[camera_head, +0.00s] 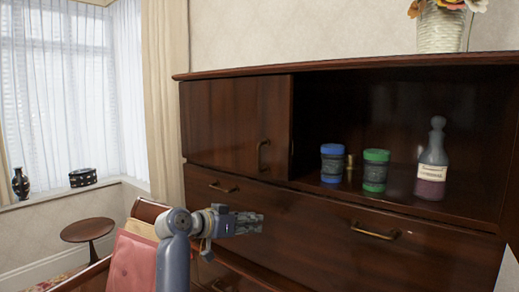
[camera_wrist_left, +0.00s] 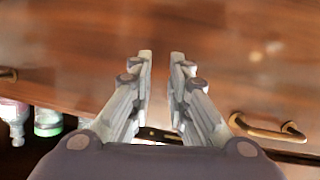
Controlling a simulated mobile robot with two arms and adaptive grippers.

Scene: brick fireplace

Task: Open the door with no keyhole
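A dark wooden cabinet stands against the wall in the head view. Its upper left door (camera_head: 222,118) is closed and has an upright brass handle (camera_head: 263,156) near its right edge. Below is a long closed front panel (camera_head: 300,220) with a left handle (camera_head: 222,187) and a right handle (camera_head: 376,233). I cannot make out a keyhole on either front. My left gripper (camera_head: 250,222) is in front of the lower panel. In the left wrist view its fingers (camera_wrist_left: 161,58) are parallel, slightly apart and empty. A brass handle (camera_wrist_left: 268,130) lies to their right there. My right gripper is out of view.
The open shelf at right holds a blue-lidded jar (camera_head: 333,163), a green-lidded jar (camera_head: 375,170) and a glass bottle (camera_head: 432,160). A flower vase (camera_head: 442,30) stands on top. A pink-backed chair (camera_head: 132,264) and a round table (camera_head: 87,230) are at left.

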